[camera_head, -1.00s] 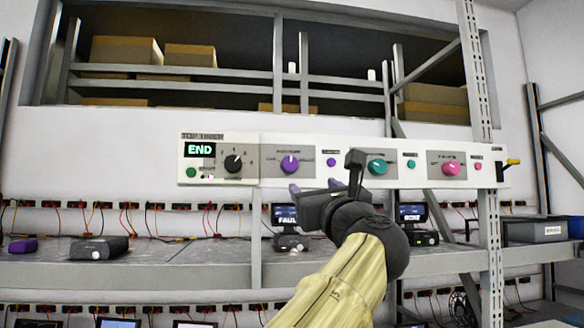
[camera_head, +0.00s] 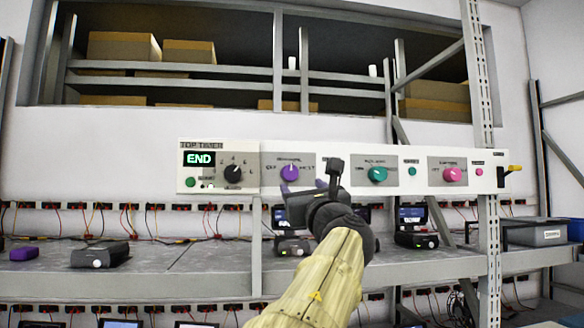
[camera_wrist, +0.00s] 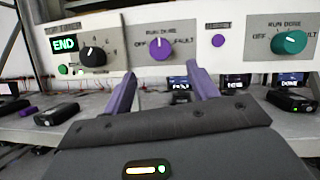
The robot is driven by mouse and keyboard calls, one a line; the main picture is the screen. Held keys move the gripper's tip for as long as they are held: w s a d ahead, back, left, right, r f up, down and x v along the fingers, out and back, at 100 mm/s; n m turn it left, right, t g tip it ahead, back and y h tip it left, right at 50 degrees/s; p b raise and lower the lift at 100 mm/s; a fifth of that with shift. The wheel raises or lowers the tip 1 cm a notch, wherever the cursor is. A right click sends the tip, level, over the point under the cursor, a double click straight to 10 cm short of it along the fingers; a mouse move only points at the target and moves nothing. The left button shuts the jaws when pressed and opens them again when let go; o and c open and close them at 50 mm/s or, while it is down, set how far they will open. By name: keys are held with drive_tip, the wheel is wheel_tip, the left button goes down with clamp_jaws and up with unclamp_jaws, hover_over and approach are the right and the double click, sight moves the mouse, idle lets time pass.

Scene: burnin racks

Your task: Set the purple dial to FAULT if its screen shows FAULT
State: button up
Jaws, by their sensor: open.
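The purple dial (camera_head: 289,173) sits on a grey plate on the white panel, right of the timer. In the wrist view the purple dial (camera_wrist: 160,48) lies between OFF at left and FAULT at right, with RUN DONE above; its white mark points up. My gripper (camera_head: 305,190) is open and empty, just below and in front of the dial. Its purple fingers (camera_wrist: 160,92) point at the panel below the dial, apart from it. Small screens (camera_wrist: 180,83) stand on the shelf behind the fingers; the one below the dial is partly hidden and I cannot read it now.
The top timer (camera_head: 199,159) reads END, with a black dial (camera_head: 233,174) beside it. A teal dial (camera_head: 377,174) and a pink dial (camera_head: 452,174) sit further right. The shelf (camera_head: 190,257) runs below.

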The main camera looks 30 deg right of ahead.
sight(291, 173)
drive_tip(key=shift+r+p+x, duration=0.15)
drive_tip(key=shift+p+x, duration=1.55)
drive_tip(key=shift+x, duration=0.45)
drive_tip(key=shift+r+p+x, duration=0.15)
drive_tip(key=shift+p+x, duration=1.55)
drive_tip(key=shift+x, duration=0.5)
drive_tip(key=shift+w+d+p, duration=0.1)
drive_tip(key=shift+w+p, duration=0.2)
drive_tip(key=shift+w, duration=0.15)
drive_tip(key=shift+c, duration=0.2)
drive_tip(key=c, duration=1)
